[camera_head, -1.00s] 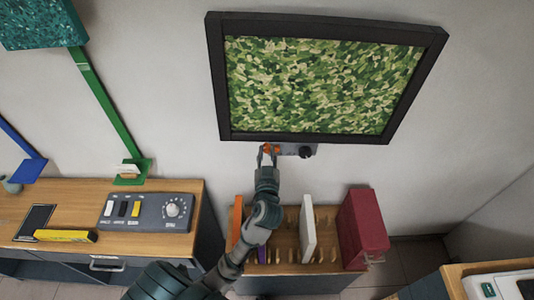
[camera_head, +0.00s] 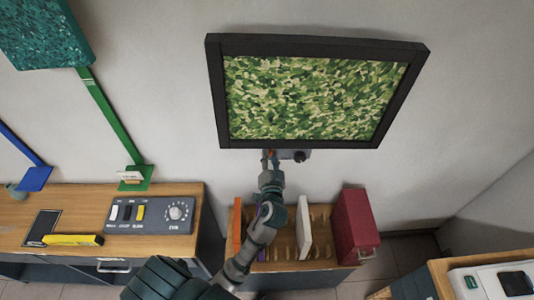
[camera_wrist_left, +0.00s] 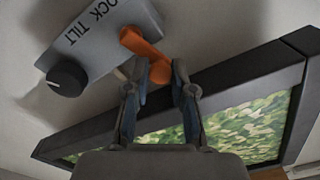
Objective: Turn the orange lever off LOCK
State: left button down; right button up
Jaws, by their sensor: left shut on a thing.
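The orange lever (camera_wrist_left: 143,46) sits on a grey plate (camera_wrist_left: 105,38) in the left wrist view. The plate carries the words "OCK", its first letter cut off, and "TILT", and a black knob (camera_wrist_left: 67,79). My left gripper (camera_wrist_left: 156,76) is shut on the lever, with the lever's rounded orange end between its fingertips. In the head view my left gripper (camera_head: 268,156) reaches up to the plate, just under the lower edge of the framed green panel (camera_head: 310,98). There the lever is mostly hidden; the knob (camera_head: 300,156) shows at the right. My right gripper is out of view.
A wooden rack (camera_head: 327,245) with upright boards and a red box (camera_head: 355,225) stands below my left arm. A desk at left holds a grey switch box (camera_head: 150,215) and a yellow bar (camera_head: 73,240).

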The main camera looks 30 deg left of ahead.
pick_arm(q)
jog(key=shift+w+d+r+m+p, duration=0.1)
jog(key=shift+w+d+m+p, duration=0.2)
jog(key=shift+m+p, duration=0.65)
jog(key=shift+w+d+m+p, duration=0.15)
jog(key=shift+d+m+p, duration=0.3)
jog(key=shift+m, duration=0.95)
jog(key=shift+w+d+r+m+p, duration=0.1)
jog(key=shift+w+d+m+p, duration=0.15)
jog(key=shift+m+p, duration=0.7)
jog(key=shift+f+m, duration=0.1)
jog(key=shift+m, duration=0.2)
jog(key=c, duration=1.2)
grip_release()
jog(key=shift+o, duration=1.1)
jog(key=shift+w+d+f, duration=0.1)
jog(key=shift+f, duration=0.05)
